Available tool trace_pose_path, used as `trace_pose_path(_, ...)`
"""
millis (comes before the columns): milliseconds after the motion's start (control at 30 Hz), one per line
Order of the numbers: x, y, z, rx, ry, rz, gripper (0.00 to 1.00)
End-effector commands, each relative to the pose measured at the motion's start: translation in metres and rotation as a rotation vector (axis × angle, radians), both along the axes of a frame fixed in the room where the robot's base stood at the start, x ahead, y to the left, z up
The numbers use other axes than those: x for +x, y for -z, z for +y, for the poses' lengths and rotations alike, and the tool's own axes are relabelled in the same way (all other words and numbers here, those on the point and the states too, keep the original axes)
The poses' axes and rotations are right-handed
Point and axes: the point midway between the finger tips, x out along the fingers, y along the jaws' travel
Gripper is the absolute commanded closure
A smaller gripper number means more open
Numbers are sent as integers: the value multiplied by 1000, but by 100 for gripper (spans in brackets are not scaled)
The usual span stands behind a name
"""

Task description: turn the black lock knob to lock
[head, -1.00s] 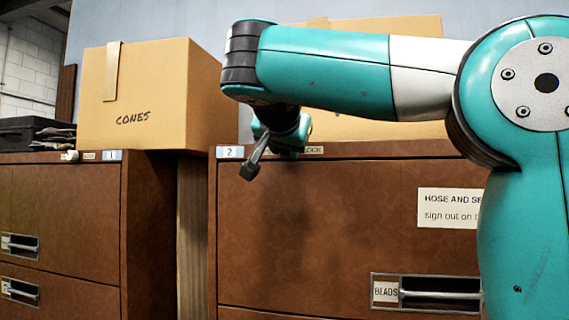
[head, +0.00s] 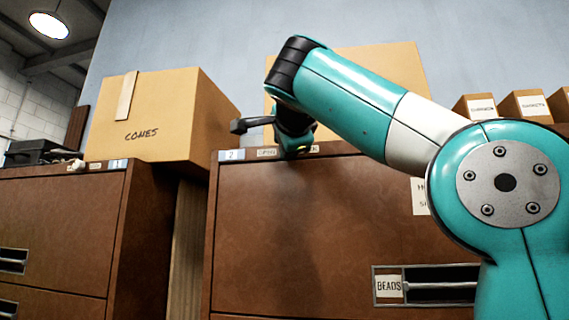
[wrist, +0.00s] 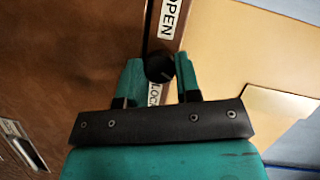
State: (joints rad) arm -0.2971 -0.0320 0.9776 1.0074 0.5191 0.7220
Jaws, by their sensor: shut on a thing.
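The black lock knob (wrist: 159,68) sits on the top front rail of cabinet 2, between the OPEN label (wrist: 171,18) and the LOCK label (wrist: 154,94). In the wrist view my gripper (wrist: 160,70) has a teal finger on each side of the knob and is shut on it. In the head view my gripper (head: 294,142) is at the rail, between the OPEN label (head: 267,153) and the partly covered LOCK label (head: 314,149). The knob is hidden there behind my gripper. I cannot tell clearly which way the knob points.
Cabinet 2 (head: 300,230) has a BEADS drawer label (head: 389,287). A CONES box (head: 145,120) stands on the left cabinet (head: 65,225). Another cardboard box (head: 375,75) stands behind my gripper, and small boxes (head: 525,104) are at the right.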

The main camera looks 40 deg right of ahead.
Motion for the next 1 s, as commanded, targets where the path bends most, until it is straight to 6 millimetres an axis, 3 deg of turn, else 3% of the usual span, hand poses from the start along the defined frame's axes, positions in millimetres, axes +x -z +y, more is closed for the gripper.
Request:
trace_pose_path(33, -1, 8, -1, 25, 5, -31, 93)
trace_pose_path(500, -1, 5, -2, 197, 5, -250, 93)
trace_pose_path(1000, -1, 2, -1, 228, 5, -289, 93)
